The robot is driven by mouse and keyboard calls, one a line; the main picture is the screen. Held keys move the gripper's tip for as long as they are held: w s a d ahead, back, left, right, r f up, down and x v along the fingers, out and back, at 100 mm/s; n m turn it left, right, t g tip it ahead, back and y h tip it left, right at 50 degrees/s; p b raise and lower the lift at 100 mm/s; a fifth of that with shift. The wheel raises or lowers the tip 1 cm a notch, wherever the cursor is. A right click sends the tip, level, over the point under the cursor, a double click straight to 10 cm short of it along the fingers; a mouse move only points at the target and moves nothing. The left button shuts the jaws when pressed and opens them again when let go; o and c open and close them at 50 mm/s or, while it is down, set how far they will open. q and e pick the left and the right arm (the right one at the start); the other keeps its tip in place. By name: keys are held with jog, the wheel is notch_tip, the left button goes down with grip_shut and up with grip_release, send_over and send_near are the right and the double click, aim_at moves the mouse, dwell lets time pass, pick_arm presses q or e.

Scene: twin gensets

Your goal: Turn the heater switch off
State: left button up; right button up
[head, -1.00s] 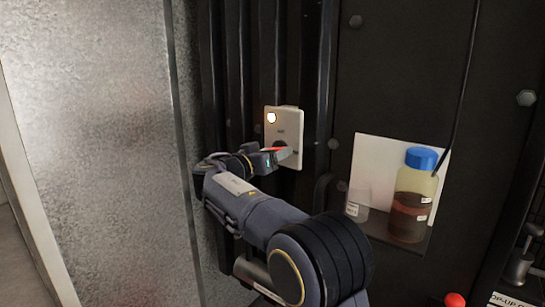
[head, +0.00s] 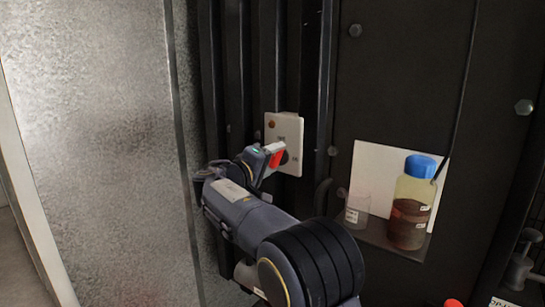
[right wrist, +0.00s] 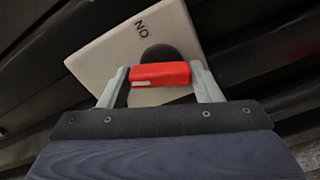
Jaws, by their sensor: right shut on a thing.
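The heater switch is a white plate (head: 291,132) on the dark ribbed wall, with a red handle (head: 277,157) on a dark round hub. A small lamp (head: 271,124) at the plate's upper left is unlit, dull orange. My right gripper (head: 272,155) is at the plate, shut on the red handle. In the right wrist view the red handle (right wrist: 160,74) sits between both fingers, in front of the dark hub (right wrist: 160,54) and the white plate (right wrist: 105,60). Lettering shows on the plate there. My left gripper is not in view.
Right of the switch, a small shelf holds a blue-capped bottle (head: 411,205) of dark liquid and a clear cup (head: 358,210), with a white sheet (head: 372,165) behind. A grey metal panel (head: 100,130) stands at left. A red knob (head: 453,303) shows at the bottom right.

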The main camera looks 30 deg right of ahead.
jog(key=shift+n+p, duration=1)
jog(key=shift+n, duration=1.2)
jog(key=o, duration=1)
jog(key=shift+a, duration=0.1)
jog(key=b+v, duration=0.1)
jog(key=v, duration=0.6)
jog(key=shift+a, duration=0.3)
jog(key=shift+s, duration=0.1)
